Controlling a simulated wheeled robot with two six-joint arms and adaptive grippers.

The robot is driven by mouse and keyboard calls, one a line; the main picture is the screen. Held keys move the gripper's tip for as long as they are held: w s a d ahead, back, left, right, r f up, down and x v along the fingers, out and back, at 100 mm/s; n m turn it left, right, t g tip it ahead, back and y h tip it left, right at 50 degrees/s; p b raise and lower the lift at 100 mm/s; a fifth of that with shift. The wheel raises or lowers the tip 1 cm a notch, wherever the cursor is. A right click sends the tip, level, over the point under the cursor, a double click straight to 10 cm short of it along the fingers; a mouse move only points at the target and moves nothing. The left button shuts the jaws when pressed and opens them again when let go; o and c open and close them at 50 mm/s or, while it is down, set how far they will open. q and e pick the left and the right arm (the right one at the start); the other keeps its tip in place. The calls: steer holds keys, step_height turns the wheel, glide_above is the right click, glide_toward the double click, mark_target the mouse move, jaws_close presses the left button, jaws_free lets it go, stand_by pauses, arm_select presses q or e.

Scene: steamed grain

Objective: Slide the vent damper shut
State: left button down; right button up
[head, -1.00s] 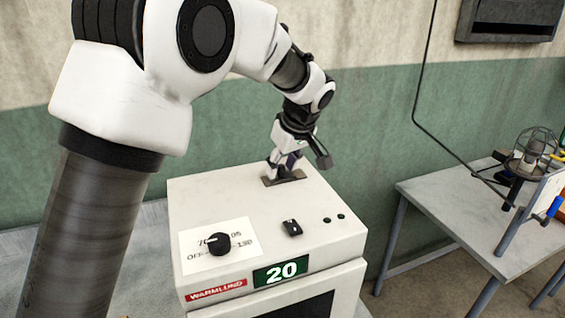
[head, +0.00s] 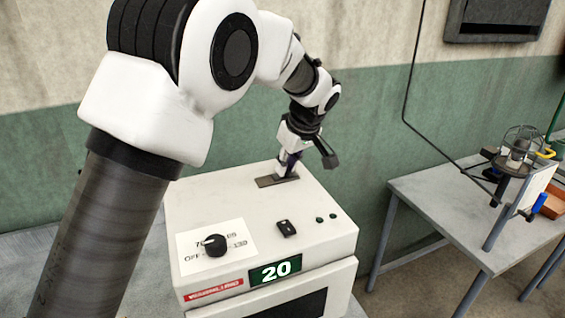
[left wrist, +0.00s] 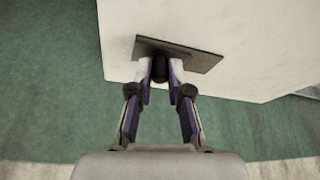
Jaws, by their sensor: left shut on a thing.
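The vent damper shows as a dark flat plate (head: 266,182) on top of a white oven (head: 190,200), near its back edge. The plate also shows in the left wrist view (left wrist: 203,60). My left gripper (head: 286,172) points down at the right part of the plate. In the left wrist view its fingers (left wrist: 160,72) are closed around a small dark knob (left wrist: 160,68) that stands on the plate, left of the plate's middle there. The fingers hide part of the knob and of the plate. My right gripper is not in view.
The oven top also carries a black dial (head: 215,245), a small switch (head: 287,229) and two green lamps. A green display (head: 276,270) on the front reads 20. A grey table (head: 440,205) with a caged device (head: 520,148) stands at the right. A wall is behind.

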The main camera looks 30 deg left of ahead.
arm_select(q)
steer(key=c, duration=1.1)
jaws_free()
steer(key=shift+w, duration=0.1)
steer(key=shift+w+d+f, duration=0.1)
steer(key=shift+w+f, duration=0.05)
steer(key=shift+w, duration=0.1)
steer(key=v, duration=1.2)
